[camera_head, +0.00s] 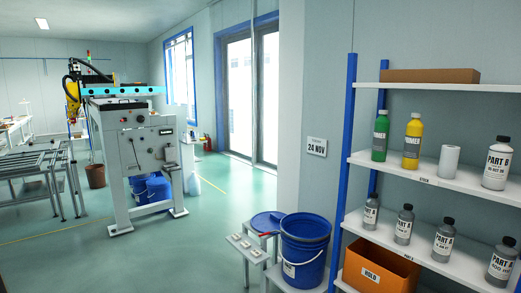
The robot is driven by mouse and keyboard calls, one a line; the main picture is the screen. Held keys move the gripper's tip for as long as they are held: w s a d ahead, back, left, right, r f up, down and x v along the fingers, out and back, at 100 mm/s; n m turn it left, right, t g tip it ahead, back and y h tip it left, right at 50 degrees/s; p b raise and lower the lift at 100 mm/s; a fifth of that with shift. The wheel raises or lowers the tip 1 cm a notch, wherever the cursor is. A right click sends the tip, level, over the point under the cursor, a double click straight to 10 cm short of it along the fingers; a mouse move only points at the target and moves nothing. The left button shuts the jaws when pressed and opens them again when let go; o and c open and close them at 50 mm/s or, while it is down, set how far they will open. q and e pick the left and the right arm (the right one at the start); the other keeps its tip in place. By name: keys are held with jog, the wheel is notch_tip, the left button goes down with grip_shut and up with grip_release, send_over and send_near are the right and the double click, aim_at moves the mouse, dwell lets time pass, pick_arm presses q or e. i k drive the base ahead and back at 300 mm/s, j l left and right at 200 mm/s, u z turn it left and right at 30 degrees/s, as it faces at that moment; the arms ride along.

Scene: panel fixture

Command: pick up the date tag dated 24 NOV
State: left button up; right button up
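The date tag reading 24 NOV (316,147) is a small white card with dark print. It is on the grey wall, just left of the blue shelf post. Nothing covers it. Neither my left nor my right gripper shows in the head view.
A blue-post shelf (350,130) at right holds bottles, a white roll (449,161) and an orange HOLD box (379,268). A blue bucket (304,252) and small grey stands (247,248) are below the tag. A machine (138,150) stands at left; green floor between is open.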

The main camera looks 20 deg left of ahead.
aim_at(256, 253)
jog(key=u, duration=0.3)
jog(key=i+l+u, duration=0.2)
jog(key=i+u, duration=0.15)
jog(key=i+l+u, duration=0.35)
jog(key=j, duration=0.1)
